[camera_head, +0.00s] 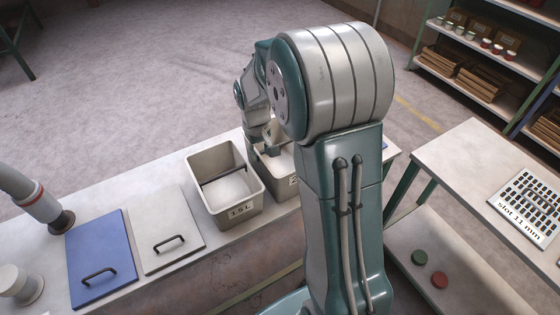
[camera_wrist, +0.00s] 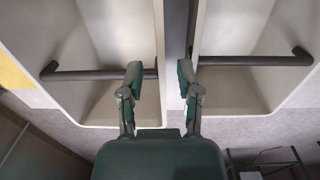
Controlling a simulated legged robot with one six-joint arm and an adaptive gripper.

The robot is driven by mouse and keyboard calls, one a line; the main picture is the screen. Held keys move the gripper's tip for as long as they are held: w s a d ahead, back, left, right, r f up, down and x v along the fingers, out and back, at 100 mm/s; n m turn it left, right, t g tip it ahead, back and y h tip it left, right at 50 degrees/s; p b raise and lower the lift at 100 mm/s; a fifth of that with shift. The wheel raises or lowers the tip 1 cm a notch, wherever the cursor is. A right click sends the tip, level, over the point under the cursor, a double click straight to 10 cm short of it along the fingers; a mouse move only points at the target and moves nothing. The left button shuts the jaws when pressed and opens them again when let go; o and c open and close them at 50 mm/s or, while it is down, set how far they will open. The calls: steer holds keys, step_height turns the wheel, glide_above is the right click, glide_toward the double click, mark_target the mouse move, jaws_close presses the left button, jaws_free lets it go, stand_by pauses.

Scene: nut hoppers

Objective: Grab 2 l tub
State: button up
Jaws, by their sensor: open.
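The 2 l tub (camera_head: 281,190) is a cream open-topped box on the long table, with part of its label, a "2", showing. My arm hides its right part. My gripper (camera_head: 271,150) reaches down at this tub's far left side. In the wrist view my gripper (camera_wrist: 160,76) has its two green fingers spread, with nothing held. Dark bars cross cream walls on both sides (camera_wrist: 85,74) of the fingertips, and a dark upright strip lies between them. I cannot tell which wall belongs to which tub.
The cream 1.5 L tub (camera_head: 240,212) with a dark crossbar stands just left of the 2 l tub. Grey (camera_head: 165,222) and blue (camera_head: 97,232) handled lids lie further left. A side table (camera_head: 465,155) stands right, with shelves (camera_head: 465,80) behind.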

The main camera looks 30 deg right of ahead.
mark_target(262, 171)
step_height(262, 171, down, 7)
steer(key=shift+d+r, duration=0.15)
jaws_close()
